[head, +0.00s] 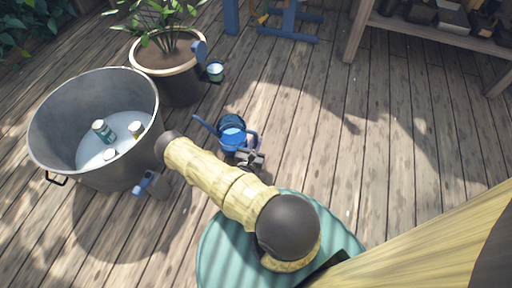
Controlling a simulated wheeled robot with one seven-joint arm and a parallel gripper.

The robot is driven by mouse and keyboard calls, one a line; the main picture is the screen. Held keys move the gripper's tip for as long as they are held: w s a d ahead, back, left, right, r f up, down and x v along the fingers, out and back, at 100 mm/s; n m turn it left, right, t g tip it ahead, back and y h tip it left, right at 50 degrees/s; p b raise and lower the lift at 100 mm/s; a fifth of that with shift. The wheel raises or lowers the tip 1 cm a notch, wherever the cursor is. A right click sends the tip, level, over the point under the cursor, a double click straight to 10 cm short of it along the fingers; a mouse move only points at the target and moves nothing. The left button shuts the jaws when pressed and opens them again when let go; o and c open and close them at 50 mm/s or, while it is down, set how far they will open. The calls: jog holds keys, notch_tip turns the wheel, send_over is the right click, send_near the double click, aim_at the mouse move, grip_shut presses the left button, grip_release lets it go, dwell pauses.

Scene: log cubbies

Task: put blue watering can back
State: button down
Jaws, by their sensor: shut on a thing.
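The blue watering can (232,138) shows in the head view, just beyond the end of my arm, with its spout pointing up and left. My gripper (246,157) is shut on the can at its near right side, by the handle. My wrist and the gripper's dark parts hide some of the can. I cannot tell whether the can touches the wooden deck or hangs above it.
A grey metal tub (45,125) with several small bottles stands at the left. A potted plant (180,80) is behind it, with a small bluish cup (215,71) beside the pot. A wooden shelf (430,34) is at the top right. The deck (400,130) on the right is clear.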

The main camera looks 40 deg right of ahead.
jog(key=shift+f+b, duration=1.45)
jog(key=shift+f, duration=0.45)
jog(key=c, duration=1.4)
grip_release()
jog(key=shift+o, duration=0.2)
